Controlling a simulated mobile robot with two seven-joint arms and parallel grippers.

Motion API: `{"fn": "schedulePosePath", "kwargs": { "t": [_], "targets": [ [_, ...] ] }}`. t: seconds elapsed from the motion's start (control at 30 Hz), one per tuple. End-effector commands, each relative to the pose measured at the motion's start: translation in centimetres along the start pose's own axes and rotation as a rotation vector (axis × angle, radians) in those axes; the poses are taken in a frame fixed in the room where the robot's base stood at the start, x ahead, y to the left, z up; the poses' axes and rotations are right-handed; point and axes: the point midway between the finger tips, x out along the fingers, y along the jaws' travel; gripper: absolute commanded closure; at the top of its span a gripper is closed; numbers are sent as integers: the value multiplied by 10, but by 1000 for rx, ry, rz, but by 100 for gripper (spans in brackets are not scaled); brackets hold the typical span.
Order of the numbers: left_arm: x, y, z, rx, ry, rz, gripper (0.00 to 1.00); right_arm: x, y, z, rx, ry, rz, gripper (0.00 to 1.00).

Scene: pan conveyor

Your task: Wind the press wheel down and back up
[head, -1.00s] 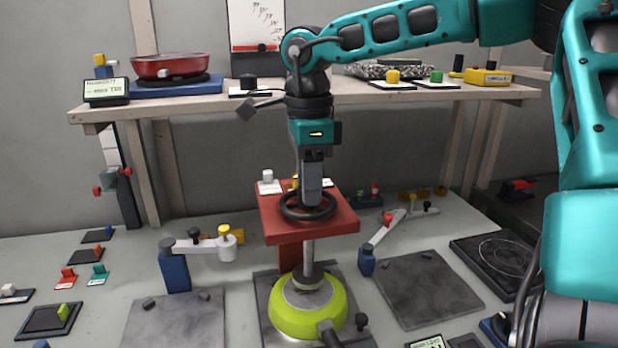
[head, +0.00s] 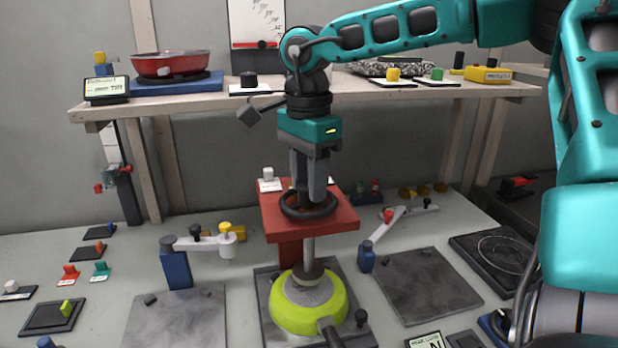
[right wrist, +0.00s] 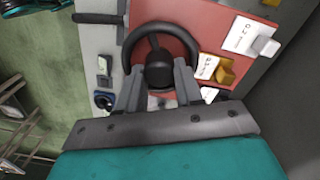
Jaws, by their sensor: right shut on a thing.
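The black press wheel (head: 308,207) lies flat on top of the red press head (head: 340,217). My right gripper (head: 308,194) points down on the wheel from above and is shut on it. In the right wrist view the fingers (right wrist: 159,80) sit either side of the dark hub, inside the ring of the wheel (right wrist: 192,42). The exact contact is partly hidden. Below the head, the grey press shaft (head: 308,249) ends in a dark disc above the lime-green pan (head: 286,311). I cannot tell whether the disc touches the pan. My left gripper is out of view.
Grey plates (head: 427,290) lie either side of the press, with swing arms on blue posts (head: 176,268) behind them. A wooden shelf (head: 230,108) at the back carries a red pan (head: 170,65). A white card and yellow block (right wrist: 224,76) sit beside the wheel.

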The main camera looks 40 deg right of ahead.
Motion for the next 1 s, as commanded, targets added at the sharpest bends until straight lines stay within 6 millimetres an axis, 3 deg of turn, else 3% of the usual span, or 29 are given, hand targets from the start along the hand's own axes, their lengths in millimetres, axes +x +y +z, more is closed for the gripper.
{"fn": "schedulePosePath", "kwargs": {
  "t": [0.23, 0.27, 0.5, 0.8, 1.0],
  "targets": [
    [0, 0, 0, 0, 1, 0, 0, 0, 0, 0, 1, 1, 0, 95],
    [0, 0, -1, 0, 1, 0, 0, 0, 0, 0, 1, 1, 0, 64],
    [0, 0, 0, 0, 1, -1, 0, 0, 0, 0, 2, 0, 0, 41],
    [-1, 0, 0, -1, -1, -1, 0, -3, 0, 0, 2, 0, -2, 39],
    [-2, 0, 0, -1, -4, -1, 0, -30, -1, 0, 4, 0, -5, 39]
  ]
}}
